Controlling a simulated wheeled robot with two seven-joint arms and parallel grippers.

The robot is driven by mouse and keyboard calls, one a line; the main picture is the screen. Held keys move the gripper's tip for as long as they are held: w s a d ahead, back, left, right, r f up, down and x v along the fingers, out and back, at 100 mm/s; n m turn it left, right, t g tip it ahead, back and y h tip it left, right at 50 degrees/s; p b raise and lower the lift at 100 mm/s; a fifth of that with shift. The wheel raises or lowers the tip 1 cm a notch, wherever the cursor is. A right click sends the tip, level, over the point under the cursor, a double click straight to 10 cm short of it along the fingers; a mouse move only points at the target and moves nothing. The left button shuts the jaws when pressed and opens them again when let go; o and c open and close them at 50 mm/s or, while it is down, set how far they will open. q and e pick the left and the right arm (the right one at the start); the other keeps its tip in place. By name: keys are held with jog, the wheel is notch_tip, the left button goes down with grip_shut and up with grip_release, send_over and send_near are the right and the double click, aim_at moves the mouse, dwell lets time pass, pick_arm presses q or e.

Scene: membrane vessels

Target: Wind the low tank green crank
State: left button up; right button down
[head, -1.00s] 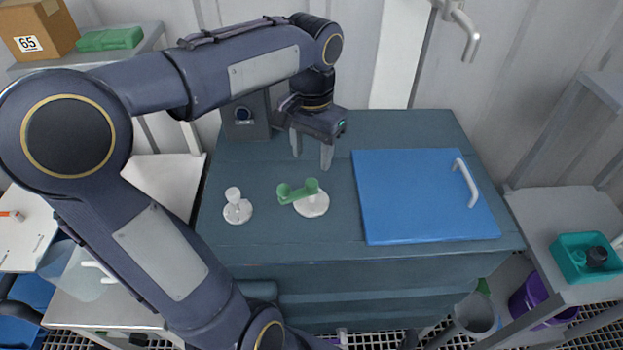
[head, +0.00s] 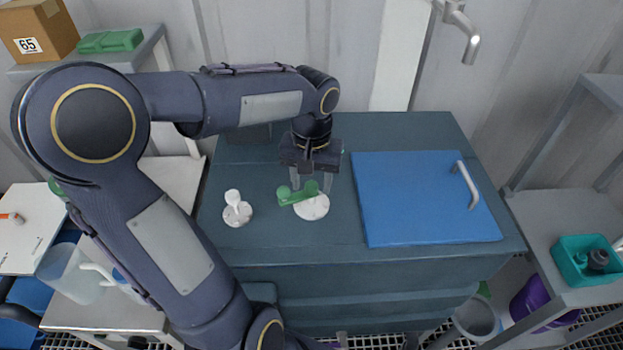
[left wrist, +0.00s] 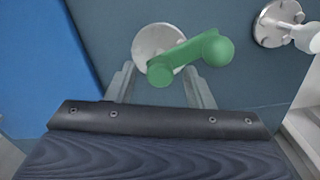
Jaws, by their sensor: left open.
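The green crank (head: 298,194) sits on a round white base (head: 312,208) on top of the dark blue-grey tank (head: 290,245). Its arm runs to the left from the base and ends in a rounded knob. In the left wrist view the green crank (left wrist: 191,57) lies just beyond the fingertips, its knob to the upper right. My left gripper (head: 311,184) points down just behind the crank, fingers apart and empty. Its fingers also show in the left wrist view (left wrist: 160,85), partly hidden by the gripper body. My right gripper does not show.
A small white fitting (head: 236,210) stands left of the crank. A teal bin (head: 585,262) stands on the right-hand shelf. A white jug (head: 68,272) stands at the lower left.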

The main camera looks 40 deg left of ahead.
aim_at(312, 184)
pick_arm(q)
grip_shut()
dwell(0.3)
jog(key=m, duration=0.4)
jog(key=shift+p, duration=0.4)
grip_release()
jog(key=shift+r, duration=0.1)
notch_tip(312, 184, up, 8)
jog(key=shift+f, duration=0.15)
